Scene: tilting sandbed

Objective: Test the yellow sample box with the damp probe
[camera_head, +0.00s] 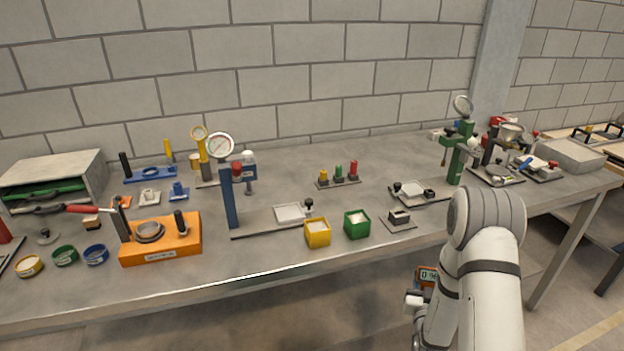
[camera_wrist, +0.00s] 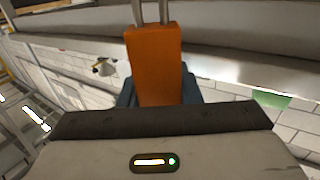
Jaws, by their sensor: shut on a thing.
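The yellow sample box (camera_head: 317,234) stands near the table's front edge, left of the green box, with pale material inside. The damp probe (camera_head: 428,275) is an orange meter with a small display. It also shows in the wrist view (camera_wrist: 156,62), with two metal prongs pointing away from me. My gripper (camera_head: 417,298) is shut on the probe's orange body, in front of the table and to the right of the yellow box in the head view. The wrist view shows my gripper (camera_wrist: 158,95) from behind. The prongs' tips are cut off there, and the yellow box is not visible.
The green box (camera_head: 357,224) stands beside the yellow one. A small dark block on a plate (camera_head: 399,219) is to its right. A blue-post stand (camera_head: 229,200) with a base plate lies behind left. An orange tray (camera_head: 160,245) stands farther left.

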